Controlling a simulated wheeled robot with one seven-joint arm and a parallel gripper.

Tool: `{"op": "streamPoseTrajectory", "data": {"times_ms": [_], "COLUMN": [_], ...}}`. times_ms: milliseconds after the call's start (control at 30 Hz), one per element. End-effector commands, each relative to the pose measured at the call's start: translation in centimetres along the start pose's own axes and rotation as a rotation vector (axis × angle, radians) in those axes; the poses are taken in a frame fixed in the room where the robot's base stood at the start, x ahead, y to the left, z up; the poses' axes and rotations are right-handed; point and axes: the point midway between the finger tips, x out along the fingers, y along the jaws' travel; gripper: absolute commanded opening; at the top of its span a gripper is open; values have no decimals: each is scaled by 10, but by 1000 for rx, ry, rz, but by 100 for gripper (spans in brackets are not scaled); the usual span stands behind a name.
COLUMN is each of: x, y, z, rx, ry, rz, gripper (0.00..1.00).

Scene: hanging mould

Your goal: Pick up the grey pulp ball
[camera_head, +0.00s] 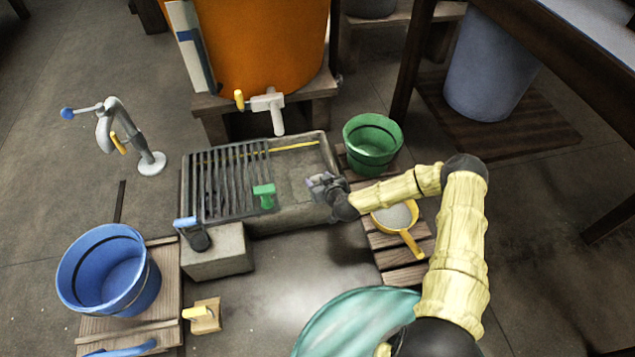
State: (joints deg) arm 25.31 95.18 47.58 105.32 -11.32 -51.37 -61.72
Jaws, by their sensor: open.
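I cannot make out a separate grey pulp ball in this view. My gripper (322,184) is over the right end of the grey stone basin (290,216), small and dark in the picture. Its jaws are open, and I see nothing clearly between them. The basin floor near the fingertips is grey, so a grey ball there would be hard to tell apart. A yellow long-handled pan (408,238) lies right of the gripper, partly behind my arm. Its inside is pale grey; I cannot tell whether that is pulp or the pan's own surface.
A green bucket (372,143) stands behind my arm. An orange barrel (262,45) with a tap (268,103) stands behind the basin. A blue bucket (108,270) is at left.

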Motion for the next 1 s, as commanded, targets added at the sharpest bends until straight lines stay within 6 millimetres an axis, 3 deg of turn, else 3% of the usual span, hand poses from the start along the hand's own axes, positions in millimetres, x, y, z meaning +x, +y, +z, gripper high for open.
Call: {"op": "streamPoseTrajectory", "data": {"times_ms": [67,200,567,1000], "x": [0,0,-3,-35], "y": [0,0,0,0], "z": [0,0,-6,-66], "rx": [0,0,-1,-4], "ry": [0,0,1,2], "rz": [0,0,0,-1], "gripper": [49,23,23,23]}}
